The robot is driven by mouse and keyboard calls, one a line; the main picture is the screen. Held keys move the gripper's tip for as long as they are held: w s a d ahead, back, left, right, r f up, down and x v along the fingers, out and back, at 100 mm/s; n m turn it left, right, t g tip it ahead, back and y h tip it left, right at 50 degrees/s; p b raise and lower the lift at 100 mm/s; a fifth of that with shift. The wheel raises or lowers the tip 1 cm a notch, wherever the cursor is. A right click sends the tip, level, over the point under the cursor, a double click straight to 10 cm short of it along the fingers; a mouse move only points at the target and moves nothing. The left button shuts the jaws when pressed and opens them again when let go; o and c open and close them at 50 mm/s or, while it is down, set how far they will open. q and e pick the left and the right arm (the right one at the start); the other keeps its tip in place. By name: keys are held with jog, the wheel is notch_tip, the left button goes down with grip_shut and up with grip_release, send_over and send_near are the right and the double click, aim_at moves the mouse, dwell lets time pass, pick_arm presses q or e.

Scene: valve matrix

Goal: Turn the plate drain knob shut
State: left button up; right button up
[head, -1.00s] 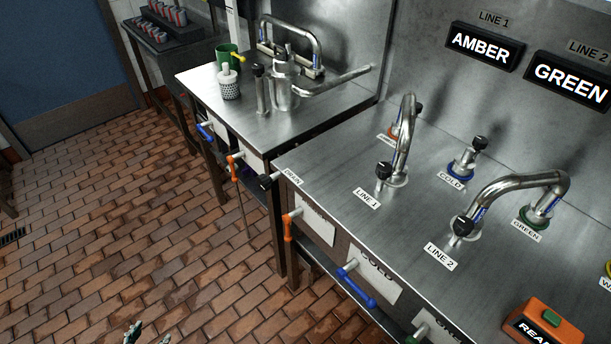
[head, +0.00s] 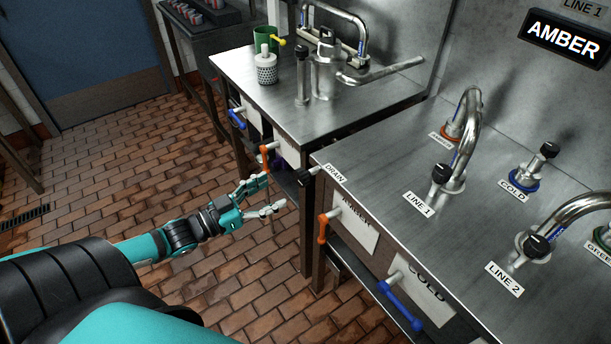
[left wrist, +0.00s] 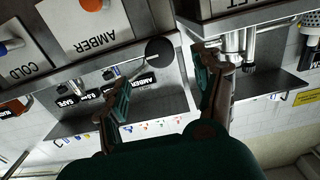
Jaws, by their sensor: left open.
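The drain knob (head: 305,176) is a black knob on a short stem at the front left corner of the nearer steel bench, beside the DRAIN label (head: 334,173). In the left wrist view, a black round knob (left wrist: 160,49) on a metal stem shows beyond the fingers, near the AMBER plate. My left gripper (head: 271,194) is teal with grey fingers. It is open and empty, to the left of the drain knob and apart from it. In the left wrist view, the open fingers (left wrist: 163,78) point toward the knob. My right gripper is out of view.
An orange handle (head: 322,228) and a blue handle (head: 400,305) stick out from the nearer bench's front. Another orange handle (head: 264,158) projects from the farther bench (head: 340,107), left of the knob. The brick floor (head: 100,185) is clear.

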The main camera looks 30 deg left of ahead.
aim_at(298, 179)
pick_arm(q)
jog(key=x, duration=1)
jog(key=shift+w, duration=0.15)
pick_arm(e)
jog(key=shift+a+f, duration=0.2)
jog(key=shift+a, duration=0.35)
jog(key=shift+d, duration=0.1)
pick_arm(q)
jog(key=c, duration=1.2)
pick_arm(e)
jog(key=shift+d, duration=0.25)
